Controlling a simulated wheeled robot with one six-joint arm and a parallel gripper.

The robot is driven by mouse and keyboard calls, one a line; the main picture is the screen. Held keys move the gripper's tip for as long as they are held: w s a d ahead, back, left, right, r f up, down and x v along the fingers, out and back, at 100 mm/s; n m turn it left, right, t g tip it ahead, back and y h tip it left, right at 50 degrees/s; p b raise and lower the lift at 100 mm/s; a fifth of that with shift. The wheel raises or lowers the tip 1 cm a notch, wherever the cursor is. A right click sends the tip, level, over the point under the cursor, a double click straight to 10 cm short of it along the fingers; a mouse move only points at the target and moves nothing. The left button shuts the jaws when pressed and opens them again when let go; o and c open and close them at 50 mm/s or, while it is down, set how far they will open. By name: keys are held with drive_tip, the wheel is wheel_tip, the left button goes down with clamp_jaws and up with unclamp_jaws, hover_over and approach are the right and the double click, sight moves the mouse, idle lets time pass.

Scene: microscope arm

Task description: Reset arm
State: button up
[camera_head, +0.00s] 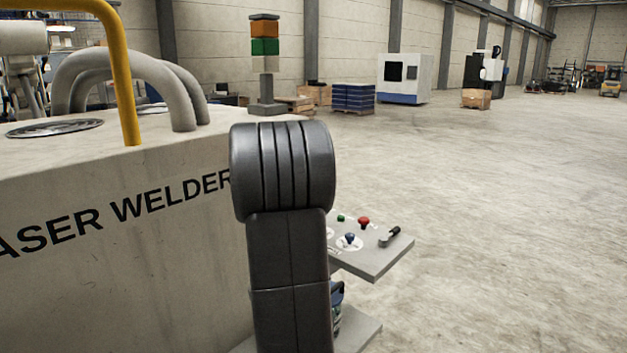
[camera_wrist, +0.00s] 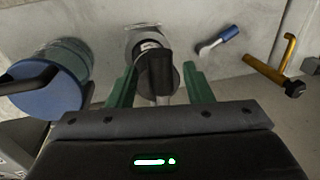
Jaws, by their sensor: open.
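My gripper (camera_wrist: 160,70) shows in the wrist view with its two green fingers apart. Between the fingers and beyond them is a black upright part (camera_wrist: 156,76) on a round base, against a pale grey plate. It may belong to the microscope arm, but I cannot tell for sure. I cannot see whether the fingers touch it. In the head view my own dark arm fills the middle and hides what is behind it; my gripper does not show there.
A laser welder (camera_head: 130,235) stands at left, with a small control panel (camera_head: 375,255). In the wrist view a blue-topped glass cylinder (camera_wrist: 45,85) is left; a blue-handled lever (camera_wrist: 217,39) and a yellow bar (camera_wrist: 270,73) are right.

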drive_tip(key=shift+r, duration=0.1)
drive_tip(key=shift+w+d+r, duration=0.1)
drive_tip(key=shift+w+r, duration=0.1)
drive_tip(key=shift+r, duration=0.4)
wheel_tip(320, 180, up, 12)
drive_tip(key=w+d, duration=0.2)
drive_tip(key=f, duration=0.4)
drive_tip(key=s+a+f, duration=0.1)
drive_tip(key=f, duration=0.4)
drive_tip(key=s+a+f, duration=0.1)
drive_tip(key=f, duration=0.3)
drive_tip(key=shift+s+a+f, duration=0.2)
drive_tip(key=shift+s+f, duration=0.05)
drive_tip(key=shift+s+a+m, duration=0.2)
drive_tip(key=shift+s+m, duration=0.1)
drive_tip(key=shift+m, duration=0.2)
drive_tip(key=shift+d, duration=0.1)
